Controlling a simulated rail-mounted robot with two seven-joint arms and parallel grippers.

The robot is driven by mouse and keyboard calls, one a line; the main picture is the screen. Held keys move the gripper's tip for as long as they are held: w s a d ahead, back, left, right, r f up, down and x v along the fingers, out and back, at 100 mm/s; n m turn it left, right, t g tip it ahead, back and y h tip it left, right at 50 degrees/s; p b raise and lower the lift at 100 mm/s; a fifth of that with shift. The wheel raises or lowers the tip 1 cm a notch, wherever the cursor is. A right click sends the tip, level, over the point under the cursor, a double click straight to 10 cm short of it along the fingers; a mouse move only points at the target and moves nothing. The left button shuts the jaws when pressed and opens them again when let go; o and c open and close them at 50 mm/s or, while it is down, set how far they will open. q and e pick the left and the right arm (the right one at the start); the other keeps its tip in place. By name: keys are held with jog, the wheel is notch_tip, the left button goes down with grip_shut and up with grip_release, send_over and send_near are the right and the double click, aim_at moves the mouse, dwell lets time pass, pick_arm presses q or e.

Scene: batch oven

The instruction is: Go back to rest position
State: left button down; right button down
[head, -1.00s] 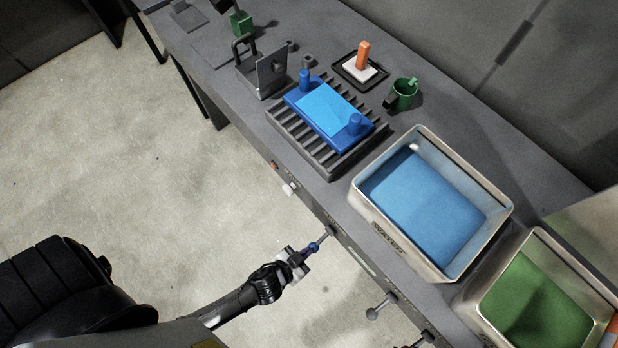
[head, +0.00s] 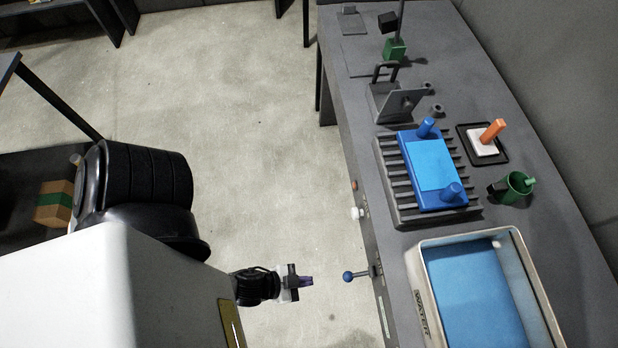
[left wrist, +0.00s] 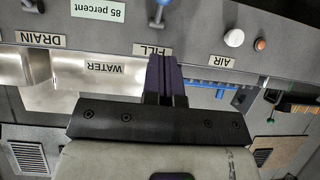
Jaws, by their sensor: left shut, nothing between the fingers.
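My left gripper (head: 303,282) is shut and empty over the floor, left of the bench front in the head view. A gap separates it from the blue-knobbed lever (head: 348,276) on the bench front. In the left wrist view its dark purple fingers (left wrist: 167,78) are together and point at the bench panel, overlapping the area of the FILL label (left wrist: 152,51). My right gripper is not in the head view.
The bench carries a basin labelled WATER (head: 421,312), a blue two-handled plate (head: 412,160) on a slatted rack (head: 390,185), a green cup (head: 518,188) and an orange-handled tool (head: 492,131). Open floor (head: 250,120) lies left of the bench. A box (head: 52,204) sits at far left.

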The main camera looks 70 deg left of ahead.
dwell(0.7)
pick_arm(q)
jog(key=s+a+g+y, duration=0.3)
jog(key=s+a+g, duration=0.35)
jog(key=g, duration=0.35)
jog(key=w+a+r+t+h, duration=0.1)
jog(key=w+a+r+t, duration=0.15)
jog(key=w+r, duration=0.85)
notch_tip(320, 180, up, 19)
jog(key=s+p, duration=0.1)
jog(key=p, duration=1.8)
jog(key=shift+s+d+r, duration=0.15)
jog(key=shift+s, duration=0.1)
